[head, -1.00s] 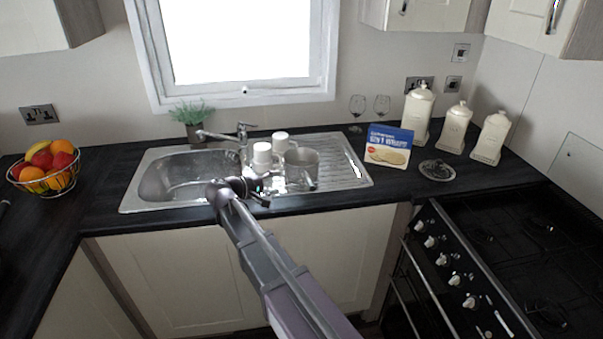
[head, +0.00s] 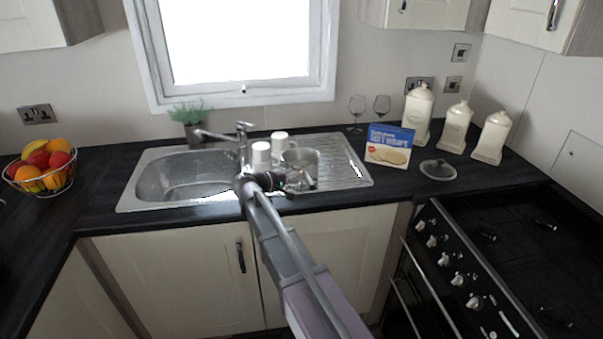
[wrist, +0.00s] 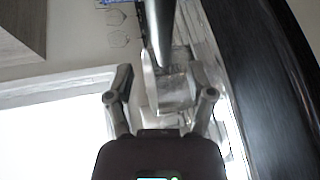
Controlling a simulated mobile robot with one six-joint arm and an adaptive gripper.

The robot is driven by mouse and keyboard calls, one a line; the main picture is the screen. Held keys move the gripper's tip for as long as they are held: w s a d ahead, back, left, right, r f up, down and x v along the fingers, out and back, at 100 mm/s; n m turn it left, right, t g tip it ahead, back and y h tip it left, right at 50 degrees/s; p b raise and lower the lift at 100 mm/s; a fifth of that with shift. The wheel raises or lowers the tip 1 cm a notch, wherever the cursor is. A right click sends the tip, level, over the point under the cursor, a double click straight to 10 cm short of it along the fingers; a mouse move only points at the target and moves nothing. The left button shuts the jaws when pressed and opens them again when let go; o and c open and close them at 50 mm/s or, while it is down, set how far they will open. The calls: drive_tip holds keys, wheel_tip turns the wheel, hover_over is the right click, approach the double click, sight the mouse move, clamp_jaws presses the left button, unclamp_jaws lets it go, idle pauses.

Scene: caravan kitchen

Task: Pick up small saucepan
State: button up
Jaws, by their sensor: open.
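The small saucepan (head: 304,157) is a shiny metal pan at the right of the sink, beside two white mugs (head: 262,154). My gripper (head: 297,183) is in front of the pan in the head view and covers its lower part. In the wrist view my gripper (wrist: 160,76) is open, with a finger on each side. A shiny metal body, seemingly the saucepan (wrist: 174,88), shows between the fingers. A grey bar rises above it, perhaps its handle; I cannot tell for sure. Nothing is visibly held, and I cannot tell whether the fingers touch the pan.
The sink (head: 137,198) has a tap (head: 243,140) behind and a ribbed drainer (head: 345,165) at right. A fruit basket (head: 42,184) is at far left.

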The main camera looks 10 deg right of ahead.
sight(307, 177)
drive_tip(key=b+x, duration=0.1)
drive_tip(key=x, duration=0.3)
drive_tip(key=shift+w+a+f+b, duration=0.1)
drive_tip(key=shift+a+f+b, duration=0.05)
drive_tip(key=shift+f+b, duration=0.2)
drive_tip(key=shift+w+d, duration=0.25)
drive_tip(key=shift+d, duration=0.25)
drive_tip(key=shift+c, duration=0.2)
clamp_jaws()
